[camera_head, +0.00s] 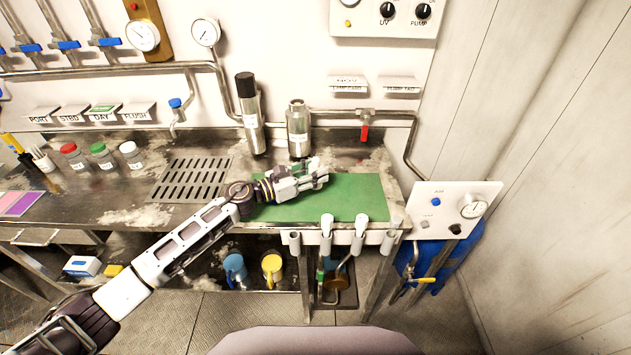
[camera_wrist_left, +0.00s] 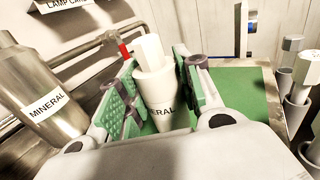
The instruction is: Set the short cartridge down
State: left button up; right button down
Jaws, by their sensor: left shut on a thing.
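My left gripper (camera_head: 312,176) is over the green mat (camera_head: 350,208) on the steel counter. In the left wrist view its two green-padded fingers (camera_wrist_left: 158,92) are shut on a short white cartridge (camera_wrist_left: 155,85). The cartridge has a narrower faceted top and a label whose visible letters read "ERAL". It stands roughly upright between the fingers. Its lower end is partly hidden by my gripper, so I cannot tell whether it touches the mat, which also shows below it in the wrist view (camera_wrist_left: 240,95). My right gripper is not in view.
A steel housing (camera_head: 298,128) labelled "MINERAL" stands behind the mat, beside a taller black-capped housing (camera_head: 251,120). White cartridges (camera_head: 327,226) (camera_head: 361,226) sit in holders along the front edge. A drain grate (camera_head: 190,180) lies left. The mat's right part is clear.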

pick_arm(q)
jog(key=shift+f, duration=1.85)
jog(key=shift+f+b, duration=0.15)
jog(key=shift+b, duration=0.25)
jog(key=o, duration=1.1)
